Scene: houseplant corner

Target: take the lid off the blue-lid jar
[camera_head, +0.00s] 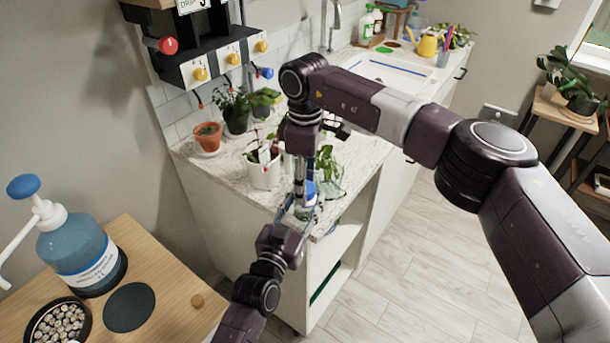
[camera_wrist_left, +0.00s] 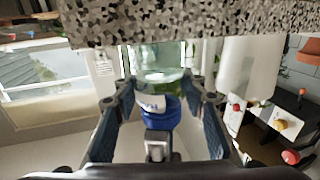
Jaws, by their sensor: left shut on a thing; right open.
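The jar (camera_wrist_left: 160,60) is clear glass with green inside. Its blue lid (camera_head: 309,188) shows near the front corner of the counter in the head view, and the lid (camera_wrist_left: 155,115) also shows in the left wrist view, where the scene is upside down. My left gripper (camera_head: 302,213) is shut on the jar, with its fingers (camera_wrist_left: 162,88) on either side of it. My right gripper (camera_head: 300,190) points down from above, open, close to the lid. Whether its fingers touch the lid is hard to tell. My grippers hide much of the jar in the head view.
A white pot (camera_head: 264,172) with a plant stands just left of the jar, and a leafy plant (camera_head: 328,170) is close on its right. A terracotta pot (camera_head: 208,137) is farther back. A wooden table (camera_head: 165,285) with a blue pump bottle (camera_head: 78,250) is at the left.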

